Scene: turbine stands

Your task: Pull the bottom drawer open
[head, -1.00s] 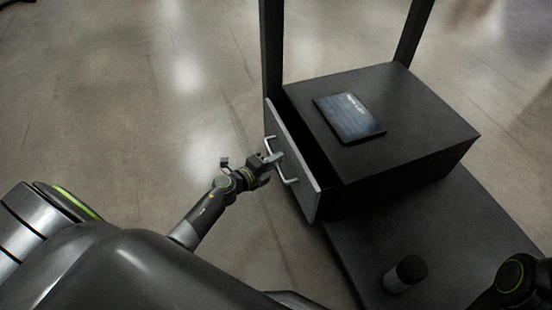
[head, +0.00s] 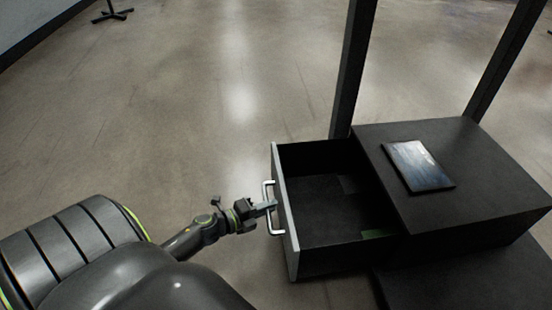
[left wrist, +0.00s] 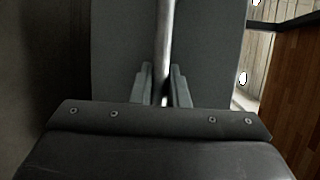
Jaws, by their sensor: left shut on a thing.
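The bottom drawer (head: 284,215) stands well out from the dark cabinet (head: 480,205) in the head view, its black interior open to view. A small green patch shows on its floor near the cabinet. A silvery bar handle (head: 267,208) is on its grey front, and the bar also shows in the left wrist view (left wrist: 164,50). My left gripper (head: 268,207) is shut on the handle, with one finger on each side of the bar in the left wrist view (left wrist: 162,88). My right gripper is not in view.
A flat dark tablet or panel (head: 418,166) lies on the cabinet top. Two dark uprights (head: 353,70) rise behind the cabinet. A dark base (head: 450,275) extends in front of it. The floor to the left of the drawer is clear.

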